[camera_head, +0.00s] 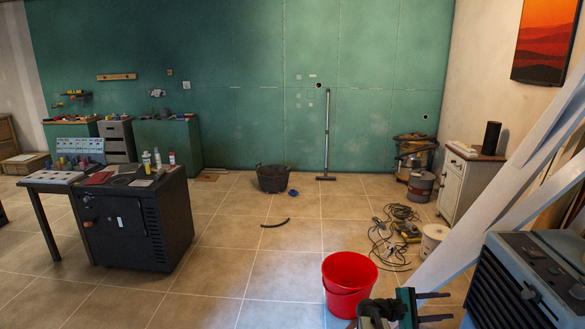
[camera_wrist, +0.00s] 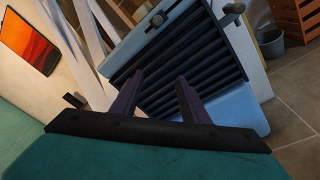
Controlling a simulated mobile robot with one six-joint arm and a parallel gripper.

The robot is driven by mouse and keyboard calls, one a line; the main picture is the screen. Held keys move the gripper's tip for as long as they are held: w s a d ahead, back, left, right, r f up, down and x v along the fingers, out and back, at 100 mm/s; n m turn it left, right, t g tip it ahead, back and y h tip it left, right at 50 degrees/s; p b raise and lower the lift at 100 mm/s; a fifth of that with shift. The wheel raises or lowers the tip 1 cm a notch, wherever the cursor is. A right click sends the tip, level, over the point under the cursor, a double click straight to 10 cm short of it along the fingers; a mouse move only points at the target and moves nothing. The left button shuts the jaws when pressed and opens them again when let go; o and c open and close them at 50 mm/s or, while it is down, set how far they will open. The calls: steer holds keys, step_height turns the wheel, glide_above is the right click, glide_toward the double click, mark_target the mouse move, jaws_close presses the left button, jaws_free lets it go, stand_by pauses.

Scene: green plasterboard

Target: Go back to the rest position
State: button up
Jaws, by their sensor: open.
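My gripper (camera_head: 448,306) shows at the bottom right of the head view, its two dark fingers pointing right towards a blue-grey machine (camera_head: 522,282). The fingers are apart with nothing between them. In the wrist view, my gripper (camera_wrist: 160,80) is also open and empty, with the machine's dark slatted front (camera_wrist: 178,58) behind the fingers. I cannot tell the exact gap between fingertips and machine; no contact is clear.
A red bucket (camera_head: 349,280) stands just left of my gripper. Slanted white beams (camera_head: 500,190) rise behind it. Cables (camera_head: 392,228) and a white tub (camera_head: 434,240) lie further back. A black cabinet (camera_head: 135,225) stands at left; the middle floor is mostly clear.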

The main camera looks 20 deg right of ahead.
steer(key=s+a+f+n+y, duration=0.1)
steer(key=s+a+f+y, duration=0.25)
steer(key=a+f, duration=0.8)
steer(key=s+a+f+y, duration=0.3)
steer(key=s+a+f, duration=0.2)
steer(key=a+f, duration=0.65)
steer(key=s+a+f+m+y, duration=0.2)
steer(key=s+a+f+y, duration=0.1)
steer(key=a, duration=0.5)
steer(key=s+a+f+m+g+y, duration=0.1)
steer(key=s+a+f+m+y, duration=0.1)
steer(key=s+a+f+y, duration=0.2)
steer(key=s+a+f+m+g+y, duration=0.1)
steer(key=s+a+f+m+y, duration=0.2)
steer(key=s+a+f, duration=0.3)
steer(key=s+a, duration=0.4)
steer(key=a, duration=0.2)
steer(key=shift+a+f+y, duration=0.2)
steer(key=shift+a+y, duration=0.15)
steer(key=shift+c, duration=1.2)
